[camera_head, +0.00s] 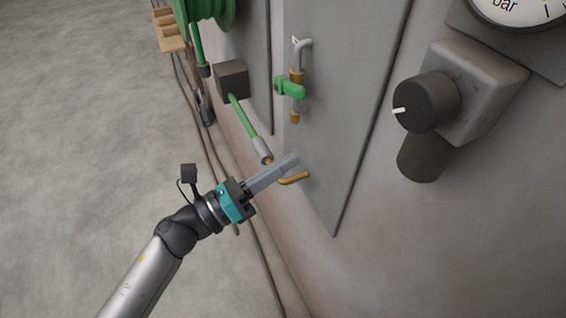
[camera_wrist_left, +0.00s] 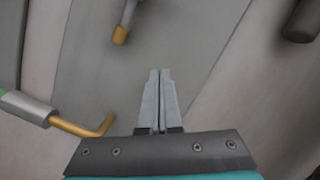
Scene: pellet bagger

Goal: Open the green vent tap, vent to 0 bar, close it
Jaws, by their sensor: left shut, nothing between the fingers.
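The green vent tap (camera_head: 290,88) sits on a brass body on a short bent grey pipe, on the grey wall panel. Its green handle sticks out across the upright pipe. The brass outlet below it shows in the left wrist view (camera_wrist_left: 120,36), but the green handle is out of that frame. My left gripper (camera_head: 294,161) is shut and empty, below the tap and apart from it. Its closed fingers (camera_wrist_left: 160,75) point at the panel. The pressure gauge (camera_head: 515,10) is cut off at the top right; "bar" shows, but I see no needle. My right gripper is not in view.
A green hose (camera_head: 243,116) with a grey collar ends in a bent brass pipe (camera_head: 295,179) close by my left fingers. A dark knob (camera_head: 426,102) on a grey box stands out at right. A green reel (camera_head: 212,12) is at upper left. Floor at left is clear.

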